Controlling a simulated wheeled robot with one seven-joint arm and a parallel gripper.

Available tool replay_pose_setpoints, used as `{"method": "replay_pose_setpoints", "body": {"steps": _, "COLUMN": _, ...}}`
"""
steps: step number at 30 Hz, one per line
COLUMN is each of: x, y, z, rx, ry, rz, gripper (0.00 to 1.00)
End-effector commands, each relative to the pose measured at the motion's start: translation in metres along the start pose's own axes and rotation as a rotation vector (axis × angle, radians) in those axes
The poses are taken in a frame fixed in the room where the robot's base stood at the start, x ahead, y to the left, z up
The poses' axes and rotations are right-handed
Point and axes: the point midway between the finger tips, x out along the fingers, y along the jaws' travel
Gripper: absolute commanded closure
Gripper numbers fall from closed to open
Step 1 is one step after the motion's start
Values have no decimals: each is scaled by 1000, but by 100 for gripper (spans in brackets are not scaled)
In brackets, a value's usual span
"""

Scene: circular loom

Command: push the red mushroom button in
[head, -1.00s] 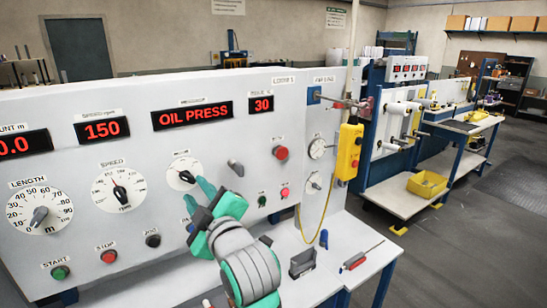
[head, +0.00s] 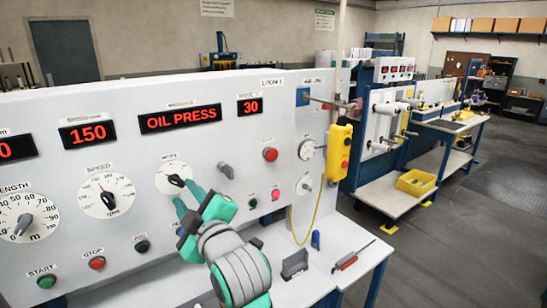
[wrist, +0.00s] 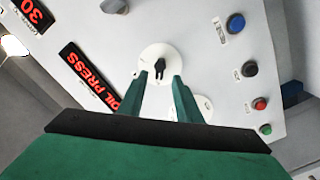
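The red mushroom button (head: 270,154) sticks out from the right part of the white panel, below the 30 display. It looks clear of my gripper. My gripper (head: 183,198) is left of and below it, with its green fingers in front of the panel near the mode dial (head: 173,178). In the wrist view, the two fingers of my gripper (wrist: 168,80) are apart with nothing between them, pointing at the same dial (wrist: 158,65) with its black pointer. I do not see the mushroom button in the wrist view.
A grey knob (head: 226,171) lies between the mode dial and the mushroom button. A smaller red button (head: 275,190) sits below it, and a red stop button (head: 97,263) lower left. A yellow pendant (head: 341,150) hangs at right. A grey holder (head: 294,264) stands on the table.

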Motion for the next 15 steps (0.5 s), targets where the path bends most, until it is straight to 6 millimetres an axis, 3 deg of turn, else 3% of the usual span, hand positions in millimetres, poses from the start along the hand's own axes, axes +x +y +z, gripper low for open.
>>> {"method": "replay_pose_setpoints", "body": {"steps": 3, "x": 0, "y": 0, "z": 0, "rx": 0, "ry": 0, "rz": 0, "gripper": 69}}
{"method": "replay_pose_setpoints", "body": {"steps": 7, "x": 0, "y": -2, "z": 3, "rx": 9, "ry": -2, "rz": 1, "gripper": 97}}
{"method": "replay_pose_setpoints", "body": {"steps": 8, "x": 0, "y": -4, "z": 5, "rx": 16, "ry": -3, "rz": 3, "gripper": 100}}
{"method": "replay_pose_setpoints", "body": {"steps": 11, "x": -1, "y": -14, "z": 19, "rx": 62, "ry": -11, "rz": 13, "gripper": 100}}
{"method": "replay_pose_setpoints", "body": {"steps": 15, "x": -6, "y": -42, "z": 54, "rx": 171, "ry": -32, "rz": 42, "gripper": 100}}
